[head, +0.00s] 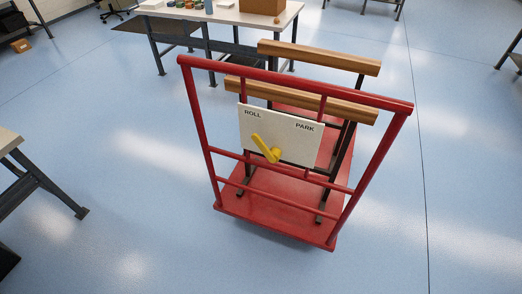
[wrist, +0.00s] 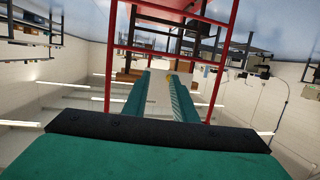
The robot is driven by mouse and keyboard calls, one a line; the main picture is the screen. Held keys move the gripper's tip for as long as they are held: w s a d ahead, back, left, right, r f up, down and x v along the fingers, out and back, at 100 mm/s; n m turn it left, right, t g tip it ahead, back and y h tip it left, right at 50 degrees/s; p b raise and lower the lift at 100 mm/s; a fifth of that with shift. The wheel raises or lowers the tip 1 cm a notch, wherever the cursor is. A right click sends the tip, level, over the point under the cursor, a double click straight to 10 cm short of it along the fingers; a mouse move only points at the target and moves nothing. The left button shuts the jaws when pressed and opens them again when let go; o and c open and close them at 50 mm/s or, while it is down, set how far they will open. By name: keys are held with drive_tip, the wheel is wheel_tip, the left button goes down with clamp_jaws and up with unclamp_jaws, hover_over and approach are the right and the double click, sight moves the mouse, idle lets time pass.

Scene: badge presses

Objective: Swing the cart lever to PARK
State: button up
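The red cart (head: 275,205) stands on the blue floor in the head view. A white plate (head: 295,135) on its handle frame reads ROLL at the upper left and PARK at the upper right. The yellow lever (head: 264,147) on the plate slants up and left from its thick lower end, towards ROLL. My gripper (wrist: 159,78) shows only in the wrist view, with its two teal fingers apart. The red frame of the cart (wrist: 223,70) rises beyond the fingers there. I cannot make out the lever clearly in that view. No contact with the lever shows.
Wooden beams (head: 320,57) lie across dark supports on the cart, behind the plate. A workbench (head: 225,15) with small items and a box stands behind. Another table (head: 8,142) is at the left edge. The floor around the cart is clear.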

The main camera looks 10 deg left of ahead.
drive_tip(key=shift+w+a, duration=0.15)
drive_tip(key=shift+w, duration=0.25)
drive_tip(key=c, duration=0.5)
drive_tip(key=w+a+n, duration=0.1)
drive_tip(key=w, duration=0.2)
drive_tip(key=w+a+n+y, duration=0.1)
drive_tip(key=w+a+n, duration=0.1)
drive_tip(key=w, duration=0.2)
drive_tip(key=w+a+f+n, duration=0.1)
drive_tip(key=w+n, duration=0.1)
drive_tip(key=w, duration=0.1)
drive_tip(key=shift+w+a+t+y, duration=0.15)
drive_tip(key=shift+a+t+y, duration=0.15)
drive_tip(key=shift+t, duration=0.1)
clamp_jaws()
drive_tip(key=w+a+r+n, duration=0.4)
drive_tip(key=w+r, duration=0.1)
drive_tip(key=w, duration=0.3)
drive_tip(key=w+a+r+n+t+y, duration=0.1)
drive_tip(key=w+a+r+n, duration=0.3)
drive_tip(key=w, duration=0.4)
drive_tip(key=w+a+r+n+t, duration=0.1)
drive_tip(key=w+a+r+n, duration=0.3)
drive_tip(key=w+a+r, duration=0.2)
drive_tip(key=shift+w+a+r+n+y, duration=0.15)
drive_tip(key=shift+w+n+y, duration=0.2)
drive_tip(key=shift+w, duration=0.8)
